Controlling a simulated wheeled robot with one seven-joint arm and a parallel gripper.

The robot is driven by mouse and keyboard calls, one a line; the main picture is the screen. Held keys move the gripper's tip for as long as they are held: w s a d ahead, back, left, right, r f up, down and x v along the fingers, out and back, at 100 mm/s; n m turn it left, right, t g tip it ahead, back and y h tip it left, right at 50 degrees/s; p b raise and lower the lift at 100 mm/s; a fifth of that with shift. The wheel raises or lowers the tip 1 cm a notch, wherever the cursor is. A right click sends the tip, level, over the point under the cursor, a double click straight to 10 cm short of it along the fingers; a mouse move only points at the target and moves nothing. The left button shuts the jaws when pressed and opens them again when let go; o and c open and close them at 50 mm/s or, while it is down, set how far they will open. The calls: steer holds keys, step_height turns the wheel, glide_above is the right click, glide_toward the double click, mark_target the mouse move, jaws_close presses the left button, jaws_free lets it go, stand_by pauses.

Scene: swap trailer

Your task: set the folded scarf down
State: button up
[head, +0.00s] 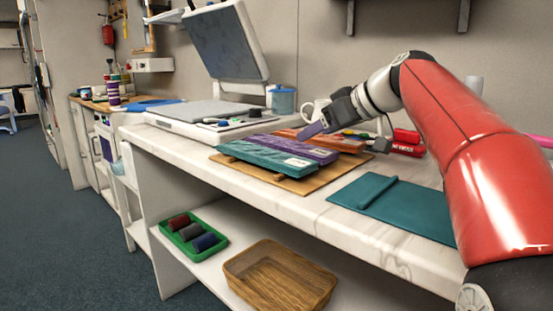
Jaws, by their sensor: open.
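Three folded cloth bundles, which look like folded scarves, lie side by side on a wooden board (290,183) on the white counter: a teal one (262,157) in front, a purple one (290,147) behind it and an orange one (345,145) at the back. The teal and purple ones carry small white labels. I cannot tell which one the task means. My gripper (345,138) is open, low over the orange bundle, with its fingers spread to either side. The gripper partly hides the orange bundle, and I cannot tell whether it touches it.
A teal mat (405,208) with a rolled edge lies right of the board. A white press (205,110) with a raised lid, a blue canister (284,101) and a white mug (311,110) stand behind. Below, a shelf holds a green tray (190,252) of rolls and a wooden tray (285,262).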

mark_target(289, 144)
steer(key=x, duration=0.7)
steer(key=shift+w+a+r, duration=0.1)
steer(key=shift+w+a, duration=0.1)
steer(key=shift+a, duration=0.15)
steer(key=shift+r, duration=0.1)
steer(key=c, duration=0.8)
